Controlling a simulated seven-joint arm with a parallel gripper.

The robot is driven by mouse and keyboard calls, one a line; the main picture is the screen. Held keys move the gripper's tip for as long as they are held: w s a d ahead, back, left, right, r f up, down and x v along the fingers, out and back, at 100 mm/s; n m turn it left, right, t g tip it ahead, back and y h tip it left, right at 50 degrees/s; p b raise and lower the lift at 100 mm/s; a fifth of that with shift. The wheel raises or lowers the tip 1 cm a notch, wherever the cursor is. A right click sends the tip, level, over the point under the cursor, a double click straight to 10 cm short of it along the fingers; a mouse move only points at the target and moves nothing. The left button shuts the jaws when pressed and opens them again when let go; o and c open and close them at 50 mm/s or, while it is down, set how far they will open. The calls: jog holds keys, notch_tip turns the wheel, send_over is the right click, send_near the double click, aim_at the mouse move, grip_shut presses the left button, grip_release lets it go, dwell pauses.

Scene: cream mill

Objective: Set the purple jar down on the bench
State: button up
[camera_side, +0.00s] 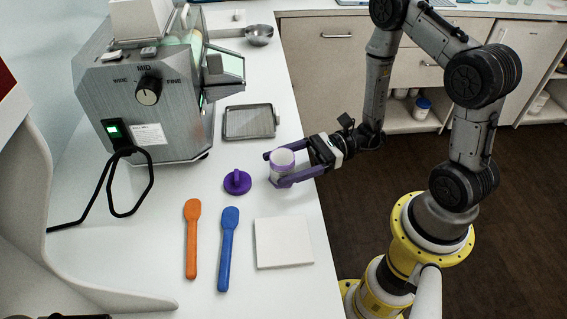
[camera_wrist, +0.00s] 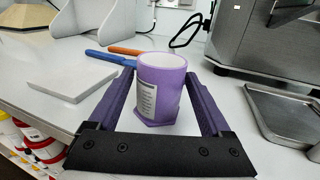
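The purple jar (camera_side: 282,168) has a white label and stands upright at the right edge of the bench (camera_side: 200,170). It looks lidless from above. My gripper (camera_side: 268,170) reaches in low from the right, with one purple finger on each side of the jar. In the wrist view the jar (camera_wrist: 162,88) sits between the two fingers (camera_wrist: 161,75), with narrow gaps showing beside it. The fingers look open around it, not pressed on it. The jar's base appears to rest on the bench, partly behind the near finger in the side view.
A purple knobbed lid (camera_side: 237,182), orange spatula (camera_side: 192,238), blue spatula (camera_side: 228,248) and white tile (camera_side: 283,242) lie nearby. A metal tray (camera_side: 250,122) and the grey mill (camera_side: 150,100) stand behind. A steel bowl (camera_side: 259,35) is at the far end.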

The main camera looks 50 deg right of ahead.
jog(key=shift+o, duration=0.5)
jog(key=shift+r, duration=0.2)
jog(key=v, duration=1.2)
jog(key=s+a+r+n+g+h, duration=0.45)
jog(key=s+n+g+h, duration=0.45)
jog(key=n, duration=0.6)
jog(key=d+r+n+t+h, duration=0.4)
jog(key=r+n+t+h, duration=0.2)
jog(key=r, duration=0.4)
jog(key=shift+d+n+h, duration=0.4)
jog(key=shift+n+h, duration=0.1)
jog(key=shift+n, duration=0.7)
